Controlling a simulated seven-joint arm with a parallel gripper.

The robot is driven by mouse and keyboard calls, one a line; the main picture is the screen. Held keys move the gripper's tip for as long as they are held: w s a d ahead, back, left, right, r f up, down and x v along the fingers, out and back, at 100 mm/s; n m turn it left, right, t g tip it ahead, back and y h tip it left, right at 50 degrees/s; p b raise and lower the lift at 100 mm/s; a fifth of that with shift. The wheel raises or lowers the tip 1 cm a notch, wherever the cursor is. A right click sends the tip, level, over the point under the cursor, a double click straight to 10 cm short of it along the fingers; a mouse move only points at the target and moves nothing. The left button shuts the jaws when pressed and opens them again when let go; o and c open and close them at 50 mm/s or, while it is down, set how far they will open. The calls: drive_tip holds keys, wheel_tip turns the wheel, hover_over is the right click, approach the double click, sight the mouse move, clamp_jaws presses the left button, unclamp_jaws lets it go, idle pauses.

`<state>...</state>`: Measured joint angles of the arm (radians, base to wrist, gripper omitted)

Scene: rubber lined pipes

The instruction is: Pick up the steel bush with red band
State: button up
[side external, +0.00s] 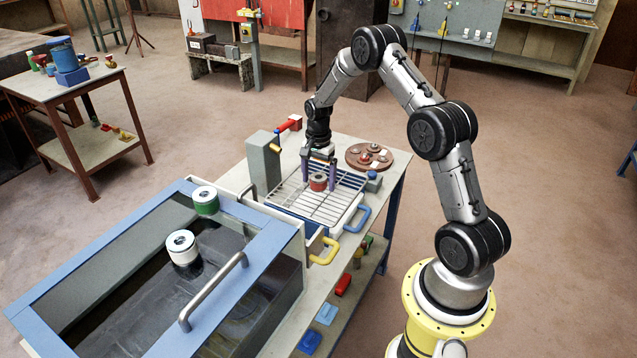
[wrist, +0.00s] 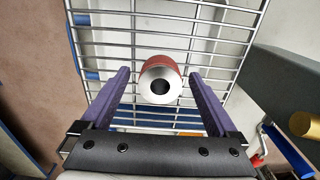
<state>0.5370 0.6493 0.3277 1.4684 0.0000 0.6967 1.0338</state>
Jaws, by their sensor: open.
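The steel bush with the red band (side external: 318,182) stands upright on a wire rack (side external: 305,207) over a tray. In the wrist view the bush (wrist: 160,83) shows its bright steel top ring with a dark bore and its red side. My gripper (side external: 319,178) is above the rack at the bush. In the wrist view the two purple fingers of my gripper (wrist: 160,78) are open, one on each side of the bush, with a gap visible on both sides. I cannot tell how low the fingertips are beside the bush.
A blue-rimmed tank (side external: 75,268) at left holds a green-banded bush (side external: 206,200) and a white-banded bush (side external: 182,247). A brown round plate with small parts (side external: 370,156) lies right of the rack. A grey block machine (side external: 263,160) with a red-handled lever stands left of my gripper.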

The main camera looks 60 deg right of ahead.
clamp_jaws()
idle(0.5)
drive_tip(key=shift+r, duration=0.2)
